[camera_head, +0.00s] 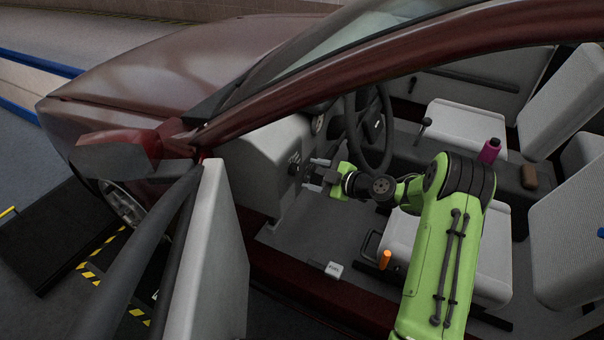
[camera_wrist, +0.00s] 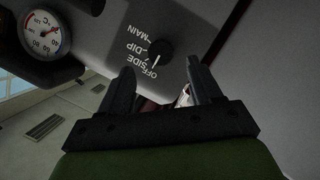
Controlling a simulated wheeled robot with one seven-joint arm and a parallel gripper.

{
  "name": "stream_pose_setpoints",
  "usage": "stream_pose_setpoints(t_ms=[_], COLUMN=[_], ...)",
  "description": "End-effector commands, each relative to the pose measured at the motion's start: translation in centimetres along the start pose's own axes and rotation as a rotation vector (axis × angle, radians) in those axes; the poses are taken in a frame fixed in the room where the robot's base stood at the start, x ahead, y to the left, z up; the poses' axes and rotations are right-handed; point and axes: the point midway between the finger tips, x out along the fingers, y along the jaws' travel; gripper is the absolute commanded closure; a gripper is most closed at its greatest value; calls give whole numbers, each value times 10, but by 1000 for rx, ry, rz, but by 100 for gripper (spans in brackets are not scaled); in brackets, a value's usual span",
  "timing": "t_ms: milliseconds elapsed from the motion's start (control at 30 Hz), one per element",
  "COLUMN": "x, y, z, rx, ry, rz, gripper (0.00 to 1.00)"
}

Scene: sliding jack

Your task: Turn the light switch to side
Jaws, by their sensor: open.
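The light switch is a round black knob (camera_wrist: 159,48) on the grey dashboard panel (camera_wrist: 110,40), with the words OFF, SIDE, DIP and MAIN printed around it. In the head view the same knob (camera_head: 294,169) sits on the dash left of the steering wheel.
The steering wheel (camera_head: 368,130) is just right of my gripper. The open car door (camera_head: 210,260) stands to the left. A temperature gauge (camera_wrist: 43,33) is left of the knob. An orange cylinder (camera_head: 385,259) and a white box (camera_head: 333,269) lie lower down.

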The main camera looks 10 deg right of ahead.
Motion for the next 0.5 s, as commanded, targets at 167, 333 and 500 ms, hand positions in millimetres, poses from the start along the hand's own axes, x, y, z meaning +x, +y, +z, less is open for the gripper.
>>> stream_pose_setpoints(t_ms=[167, 333, 500], x=[37, 50, 50], y=[-1, 0, 0], z=[0, 0, 0], rx=[-1, 1, 2], ry=[2, 1, 0], rz=[-2, -1, -1], gripper=[36, 36, 36])
